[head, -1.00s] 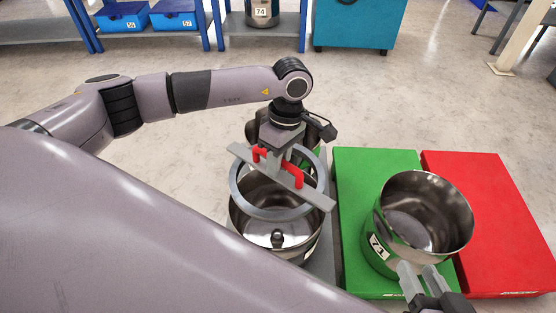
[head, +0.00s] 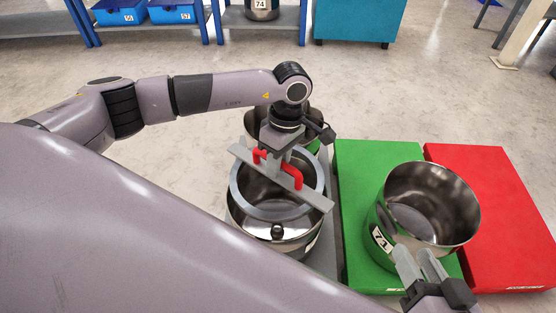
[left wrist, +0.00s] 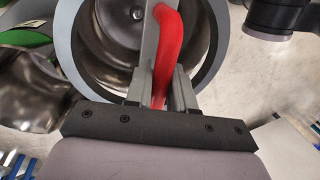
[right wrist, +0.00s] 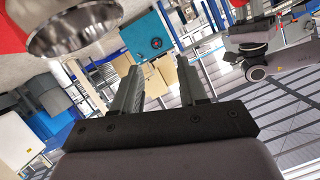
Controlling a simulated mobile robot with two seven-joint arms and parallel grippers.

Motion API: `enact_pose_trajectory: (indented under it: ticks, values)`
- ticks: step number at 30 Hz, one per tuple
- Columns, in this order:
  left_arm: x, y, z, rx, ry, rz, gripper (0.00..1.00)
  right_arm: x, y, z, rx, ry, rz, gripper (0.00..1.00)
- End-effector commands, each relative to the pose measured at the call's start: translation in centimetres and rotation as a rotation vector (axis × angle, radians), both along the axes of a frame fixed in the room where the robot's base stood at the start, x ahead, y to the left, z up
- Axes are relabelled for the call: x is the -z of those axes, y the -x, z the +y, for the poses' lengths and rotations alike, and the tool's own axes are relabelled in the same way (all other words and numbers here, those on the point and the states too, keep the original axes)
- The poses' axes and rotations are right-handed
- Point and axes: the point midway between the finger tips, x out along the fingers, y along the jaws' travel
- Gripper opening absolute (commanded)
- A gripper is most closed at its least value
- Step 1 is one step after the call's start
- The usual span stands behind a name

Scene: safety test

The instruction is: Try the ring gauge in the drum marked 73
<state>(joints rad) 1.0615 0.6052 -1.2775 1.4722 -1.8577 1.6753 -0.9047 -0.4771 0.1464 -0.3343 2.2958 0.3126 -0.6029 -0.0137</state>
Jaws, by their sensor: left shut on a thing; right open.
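The ring gauge (head: 236,188) is a grey ring with a flat crossbar and a red handle. My left gripper (head: 276,160) is shut on the red handle (left wrist: 165,45). The ring is over the open mouth of a steel drum (head: 290,238) with a knob inside; I cannot tell whether they touch. That drum's mark is not visible. Another steel drum (head: 255,120) behind it is partly hidden by my arm. My right gripper (head: 415,254) is open and empty at that drum's near side; contact is unclear.
The green platform (head: 370,160) and red platform (head: 500,210) lie side by side at right; the red one is bare. At the back are a shelf with blue bins (head: 175,12), a drum marked 74 (head: 262,10) and a teal cabinet (head: 355,22). Floor between is clear.

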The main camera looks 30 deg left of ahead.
Motion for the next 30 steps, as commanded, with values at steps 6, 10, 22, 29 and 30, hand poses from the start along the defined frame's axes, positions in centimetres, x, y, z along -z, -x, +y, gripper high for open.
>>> enact_pose_trajectory:
  ticks: [6, 10, 22, 29, 30]
  values:
    - [1.1, -0.1, 0.0, 0.0, 0.001, -0.003, 0.0, -0.2, -0.3, -0.5, 0.007, 0.029, -0.053, 0.43]
    - [1.7, -0.1, 0.0, 0.0, 0.001, -0.003, 0.0, -0.3, -0.3, -0.8, 0.014, 0.043, -0.076, 0.43]
    - [3.6, -0.1, 0.0, 0.0, 0.001, -0.002, 0.0, 0.2, 0.2, -1.9, 0.035, 0.098, -0.128, 0.43]
    - [4.3, -0.1, 0.0, 0.0, 0.0, -0.002, 0.0, 0.2, 0.4, -2.3, 0.04, 0.126, -0.154, 0.43]
    - [4.3, -0.1, 0.0, 0.001, 0.001, -0.002, 0.0, 0.2, 0.3, -2.4, 0.042, 0.127, -0.158, 0.43]
